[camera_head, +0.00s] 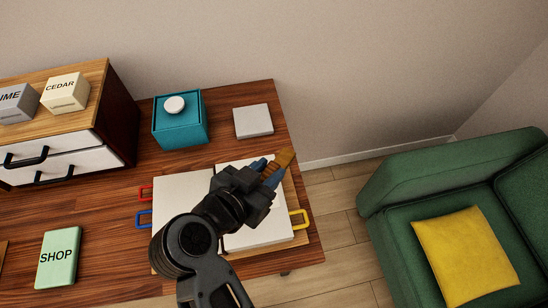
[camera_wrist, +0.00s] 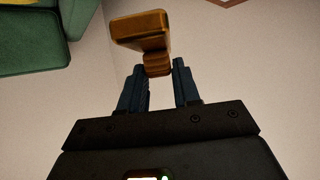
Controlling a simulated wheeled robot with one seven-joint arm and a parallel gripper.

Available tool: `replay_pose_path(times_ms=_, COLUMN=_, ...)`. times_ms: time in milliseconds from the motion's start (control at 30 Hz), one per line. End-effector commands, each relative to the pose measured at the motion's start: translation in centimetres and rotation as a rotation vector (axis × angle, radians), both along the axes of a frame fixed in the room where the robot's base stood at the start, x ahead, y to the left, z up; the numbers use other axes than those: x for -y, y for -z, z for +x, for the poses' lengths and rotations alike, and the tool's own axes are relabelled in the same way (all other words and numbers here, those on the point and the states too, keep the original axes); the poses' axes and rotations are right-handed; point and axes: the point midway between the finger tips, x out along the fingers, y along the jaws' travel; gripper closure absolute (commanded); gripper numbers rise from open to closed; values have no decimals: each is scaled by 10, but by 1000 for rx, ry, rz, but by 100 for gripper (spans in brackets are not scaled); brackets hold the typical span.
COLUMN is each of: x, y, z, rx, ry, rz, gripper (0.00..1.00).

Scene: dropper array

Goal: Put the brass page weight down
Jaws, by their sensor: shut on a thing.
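The brass page weight (camera_head: 284,160) is a golden-brown block held at the tips of my gripper (camera_head: 268,174). In the wrist view the weight (camera_wrist: 142,30) shows a wide block with a narrower ridged part, and the fingers of my gripper (camera_wrist: 160,82) close on that narrower part. My gripper is over the upper right part of an open white book or board (camera_head: 256,235) on the wooden table. The weight appears raised above it; the exact height is hard to tell. My arm hides the middle of the book.
A teal box (camera_head: 180,128) with a white knob, a grey square slab (camera_head: 253,121) and a drawer cabinet (camera_head: 60,158) stand toward the back. A green SHOP block (camera_head: 58,258) is at left. Coloured loops, including a yellow one (camera_head: 299,219), edge the book. A green sofa (camera_head: 390,215) is right.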

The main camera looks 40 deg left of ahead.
Motion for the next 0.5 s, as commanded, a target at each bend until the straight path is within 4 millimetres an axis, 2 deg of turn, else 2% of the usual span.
replay_pose_path(times_ms=267, x=0, y=16, z=0, rx=-1, ry=0, rz=-2, gripper=100)
replay_pose_path(times_ms=500, x=0, y=46, z=0, rx=0, ry=-1, rz=2, gripper=100)
